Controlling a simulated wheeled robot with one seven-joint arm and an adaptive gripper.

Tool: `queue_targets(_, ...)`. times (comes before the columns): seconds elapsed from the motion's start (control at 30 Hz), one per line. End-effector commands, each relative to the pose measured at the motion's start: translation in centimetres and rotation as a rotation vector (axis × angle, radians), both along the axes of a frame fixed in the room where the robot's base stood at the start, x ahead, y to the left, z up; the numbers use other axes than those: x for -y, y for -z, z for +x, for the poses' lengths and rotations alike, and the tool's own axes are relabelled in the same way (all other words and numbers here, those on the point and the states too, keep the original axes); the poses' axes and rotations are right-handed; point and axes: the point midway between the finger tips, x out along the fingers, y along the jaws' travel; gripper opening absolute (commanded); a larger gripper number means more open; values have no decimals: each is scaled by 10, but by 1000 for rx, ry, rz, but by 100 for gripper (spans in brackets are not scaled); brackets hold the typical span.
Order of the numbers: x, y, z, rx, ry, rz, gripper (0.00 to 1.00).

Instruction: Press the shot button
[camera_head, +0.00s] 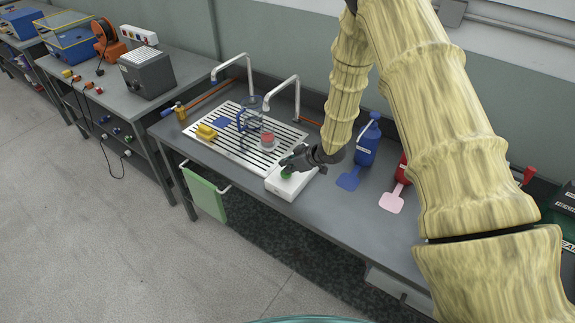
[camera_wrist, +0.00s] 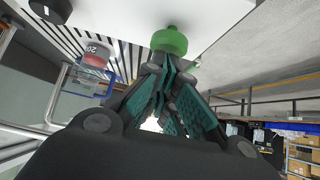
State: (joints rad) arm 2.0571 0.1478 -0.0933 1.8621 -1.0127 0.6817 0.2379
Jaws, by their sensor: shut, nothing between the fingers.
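A white box (camera_head: 300,187) with a green round button (camera_head: 287,172) on top sits at the front edge of the bench, at the right end of the slatted drain grid. In the wrist view the green button (camera_wrist: 169,41) stands out from the white box (camera_wrist: 215,20) just beyond my fingertips. My gripper (camera_head: 290,163) is shut and empty, with its fingertips close to the button. It also shows in the wrist view (camera_wrist: 167,70), where the tips overlap the button's edge. I cannot tell whether they touch it.
On the slatted grid (camera_head: 228,152) stand a red-and-grey cup (camera_head: 268,141), a blue-framed stand (camera_head: 248,118) and a yellow block (camera_head: 206,131). Two curved taps rise behind. A blue bottle (camera_head: 368,142) is right of my gripper. A green towel (camera_head: 205,193) hangs in front.

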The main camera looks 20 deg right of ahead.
Motion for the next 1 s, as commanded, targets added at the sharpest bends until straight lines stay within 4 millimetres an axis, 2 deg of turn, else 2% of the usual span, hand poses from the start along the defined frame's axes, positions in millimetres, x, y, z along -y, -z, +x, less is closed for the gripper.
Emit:
queue_targets(0.17,0,1,0,0,0,0,0)
queue_targets(0.47,0,21,0,0,1,1,0)
queue_targets(0.83,0,20,-1,-2,0,0,0)
queue_targets(1.0,0,10,-1,-1,1,0,0)
